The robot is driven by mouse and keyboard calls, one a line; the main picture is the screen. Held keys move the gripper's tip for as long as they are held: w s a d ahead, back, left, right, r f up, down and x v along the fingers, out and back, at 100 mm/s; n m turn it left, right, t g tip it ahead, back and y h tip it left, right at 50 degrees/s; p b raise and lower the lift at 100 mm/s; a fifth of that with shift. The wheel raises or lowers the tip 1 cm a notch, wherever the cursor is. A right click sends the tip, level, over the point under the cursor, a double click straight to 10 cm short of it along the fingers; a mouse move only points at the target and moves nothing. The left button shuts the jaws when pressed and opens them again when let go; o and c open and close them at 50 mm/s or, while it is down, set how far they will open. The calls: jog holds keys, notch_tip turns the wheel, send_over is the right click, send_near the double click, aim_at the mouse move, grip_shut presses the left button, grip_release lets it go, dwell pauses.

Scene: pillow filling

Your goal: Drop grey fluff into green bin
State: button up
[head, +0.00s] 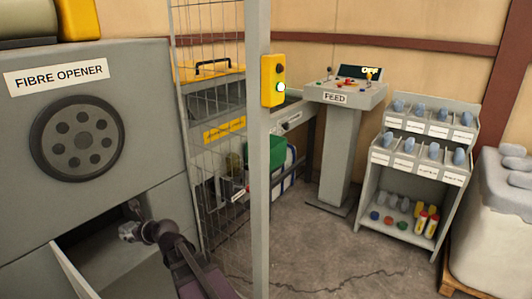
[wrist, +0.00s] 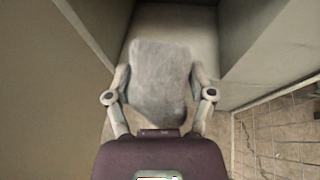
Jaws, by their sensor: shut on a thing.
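The grey fluff (wrist: 160,80) is a pale grey lump between the two fingers of my gripper (wrist: 160,85) in the wrist view. Both fingers press its sides. In the head view, my gripper (head: 130,230) is at the opening in the lower front of the fibre opener (head: 150,110), and the fluff there is hard to make out. The green bin (head: 278,152) stands behind the wire mesh and post, to the right of the machine. It is partly hidden by the post.
A hinged panel (head: 72,270) hangs open below my gripper. A wire mesh fence (head: 210,60) and grey post (head: 259,200) stand between the machine and the bin. A FEED console (head: 340,95) and a shelf rack (head: 415,165) stand at right. The floor (head: 340,250) in front is clear.

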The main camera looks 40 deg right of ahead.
notch_tip(320, 180, up, 23)
jog(key=p, duration=2.2)
jog(key=shift+r, duration=0.2)
jog(key=shift+s, duration=0.2)
